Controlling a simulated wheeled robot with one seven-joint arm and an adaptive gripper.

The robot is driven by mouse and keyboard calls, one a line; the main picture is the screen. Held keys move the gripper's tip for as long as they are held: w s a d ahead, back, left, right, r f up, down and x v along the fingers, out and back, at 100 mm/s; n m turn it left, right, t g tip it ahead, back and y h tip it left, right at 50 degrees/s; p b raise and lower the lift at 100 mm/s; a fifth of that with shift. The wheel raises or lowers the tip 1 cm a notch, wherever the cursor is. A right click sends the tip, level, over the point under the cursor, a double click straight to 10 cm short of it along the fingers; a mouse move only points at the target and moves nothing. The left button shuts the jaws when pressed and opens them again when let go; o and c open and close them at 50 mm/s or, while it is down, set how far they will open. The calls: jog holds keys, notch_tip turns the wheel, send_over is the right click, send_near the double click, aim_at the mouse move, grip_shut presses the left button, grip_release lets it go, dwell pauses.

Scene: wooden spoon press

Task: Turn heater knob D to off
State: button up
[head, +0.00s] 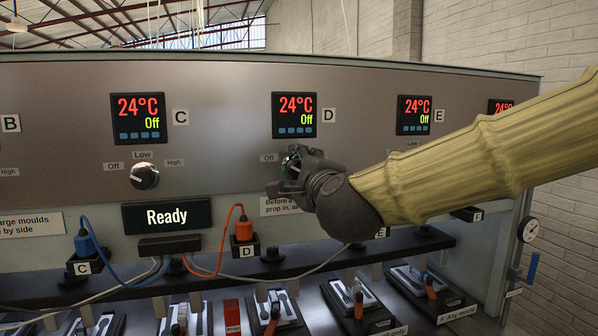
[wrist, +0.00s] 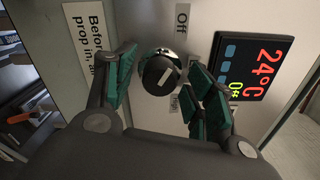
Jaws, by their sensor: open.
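Heater knob D (wrist: 161,75) is a dark round knob with a pale pointer line, on the panel below display D (head: 295,115). In the wrist view its line slants toward the upper right, with the Off label (wrist: 182,16) above it. My gripper (head: 288,178) is at the knob and mostly hides it in the head view. In the wrist view my gripper (wrist: 163,78) is open, its green-padded fingers on either side of the knob. I cannot tell whether they touch it. Display D also shows in the wrist view (wrist: 252,66), and reads 24°C and Off.
Knob C (head: 145,176) is to the left, with a Ready screen (head: 167,216) below it. An orange plug and cable (head: 244,229) hang under D. Several moulds (head: 350,295) stand on the lower shelf. A notice (wrist: 90,45) is beside one finger.

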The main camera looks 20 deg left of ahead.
jog(key=v, duration=1.2)
